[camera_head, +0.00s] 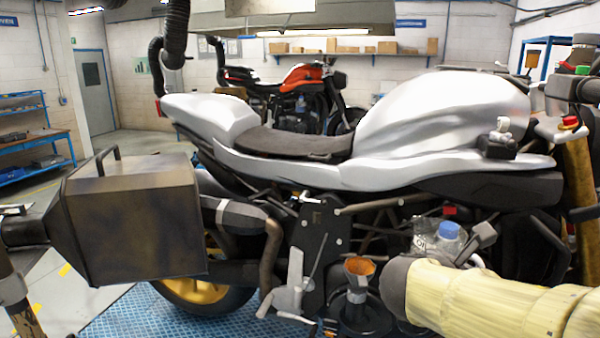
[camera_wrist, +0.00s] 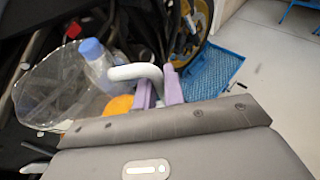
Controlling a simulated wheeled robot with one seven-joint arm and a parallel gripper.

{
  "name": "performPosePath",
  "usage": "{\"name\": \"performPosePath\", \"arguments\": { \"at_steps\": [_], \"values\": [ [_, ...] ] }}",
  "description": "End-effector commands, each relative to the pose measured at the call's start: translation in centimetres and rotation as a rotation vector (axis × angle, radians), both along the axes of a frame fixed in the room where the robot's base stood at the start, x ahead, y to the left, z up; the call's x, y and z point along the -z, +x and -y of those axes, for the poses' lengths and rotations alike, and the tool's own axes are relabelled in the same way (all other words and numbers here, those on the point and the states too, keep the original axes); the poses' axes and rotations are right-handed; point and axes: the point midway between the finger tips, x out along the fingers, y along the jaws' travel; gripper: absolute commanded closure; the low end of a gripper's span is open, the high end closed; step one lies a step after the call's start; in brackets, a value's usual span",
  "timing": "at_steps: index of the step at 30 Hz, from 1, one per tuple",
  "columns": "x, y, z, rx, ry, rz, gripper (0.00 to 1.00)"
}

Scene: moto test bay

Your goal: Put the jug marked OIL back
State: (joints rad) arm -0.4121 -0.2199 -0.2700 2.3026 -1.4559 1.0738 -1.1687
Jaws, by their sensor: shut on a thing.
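A clear, wide-mouthed jug (camera_wrist: 40,88) is at the left of the wrist view, with a pale bent handle (camera_wrist: 133,72). My gripper (camera_wrist: 159,90) is shut on that handle between its two purple fingers. In the head view the clear jug (camera_head: 424,228) shows partly above my wrist, with dark letters that seem to read OIL. My fingers are hidden there. A bottle with a blue cap (camera_head: 449,230) is close by it, and also shows in the wrist view (camera_wrist: 92,50). What the jug's base rests on is hidden.
A silver motorcycle (camera_head: 430,125) stands close behind the jug. An orange funnel (camera_head: 359,266) is just left of my wrist. Blue floor grating (camera_head: 130,312) shows low down. A red motorcycle (camera_head: 300,85) stands further back.

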Motion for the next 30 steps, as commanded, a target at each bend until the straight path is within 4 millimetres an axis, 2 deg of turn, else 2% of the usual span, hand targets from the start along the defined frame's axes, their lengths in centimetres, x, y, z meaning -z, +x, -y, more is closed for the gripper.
{"name": "performPosePath", "arguments": {
  "at_steps": [6,23,25,30],
  "values": [
    [-1.1,-1.1,0.6,-0.001,0.000,0.002,1.00],
    [2.5,2.5,-1.5,-0.003,-0.002,-0.001,1.00],
    [1.8,2.7,-1.6,-0.002,-0.016,-0.026,1.00],
    [1.7,3.2,-1.9,-0.001,-0.055,-0.094,1.00]
  ]
}}
